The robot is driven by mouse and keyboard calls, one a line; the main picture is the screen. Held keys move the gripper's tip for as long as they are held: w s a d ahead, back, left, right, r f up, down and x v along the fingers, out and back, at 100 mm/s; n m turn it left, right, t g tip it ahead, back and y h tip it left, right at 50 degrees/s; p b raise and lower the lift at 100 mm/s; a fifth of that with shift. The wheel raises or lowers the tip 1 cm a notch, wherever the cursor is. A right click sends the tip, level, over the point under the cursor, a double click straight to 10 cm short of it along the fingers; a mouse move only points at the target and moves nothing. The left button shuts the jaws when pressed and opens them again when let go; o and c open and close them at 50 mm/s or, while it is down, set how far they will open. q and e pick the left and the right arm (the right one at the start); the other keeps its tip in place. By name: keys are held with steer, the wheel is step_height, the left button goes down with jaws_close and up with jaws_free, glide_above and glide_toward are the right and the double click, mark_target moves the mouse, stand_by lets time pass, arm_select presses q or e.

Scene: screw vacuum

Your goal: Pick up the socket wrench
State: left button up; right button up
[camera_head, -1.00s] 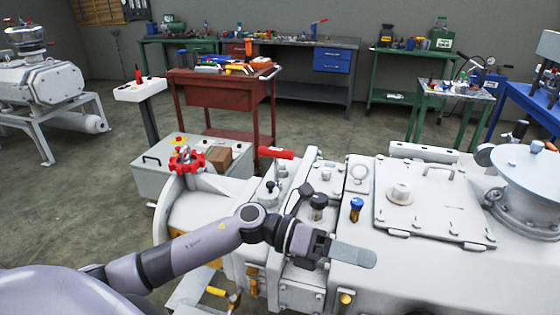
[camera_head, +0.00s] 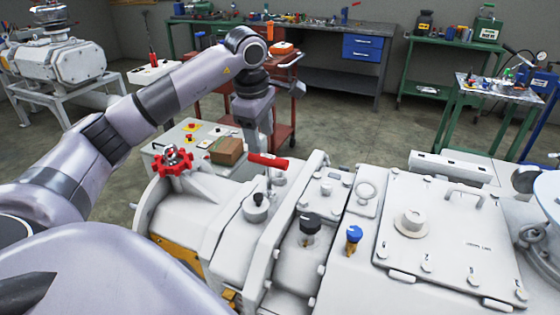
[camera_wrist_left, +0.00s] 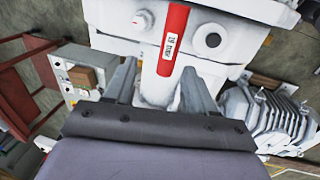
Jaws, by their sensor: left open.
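A red handle (camera_head: 268,160) sits above the white pump, just under the end of my left arm. In the left wrist view a red bar with a white label (camera_wrist_left: 172,40) continues into a pale grey part between my fingers. No socket head is visible, so I cannot tell whether this is the socket wrench. My left gripper (camera_wrist_left: 160,72) has its fingers spread, one on each side of the pale part; contact is not clear. In the head view the forearm points down and the fingertips are hidden. My right gripper does not show.
The white pump (camera_head: 440,230) fills the front, with a red handwheel (camera_head: 173,162), a black knob (camera_head: 310,223) and a blue-topped fitting (camera_head: 354,234). A control box with a brown block (camera_head: 226,150) and a red cart (camera_head: 284,130) stand behind. Open floor lies beyond.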

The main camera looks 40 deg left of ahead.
mark_target(266, 157)
arm_select(q)
steer(key=f, duration=0.3)
steer(key=d+f, duration=0.1)
steer(key=f, duration=0.2)
steer(key=shift+w+d+f+p, duration=0.1)
steer(key=shift+w+p, duration=0.05)
steer(key=shift+p, duration=0.25)
steer(key=shift+w+f, duration=0.1)
steer(key=shift+f, duration=0.25)
steer(key=shift+c, duration=0.3)
jaws_close()
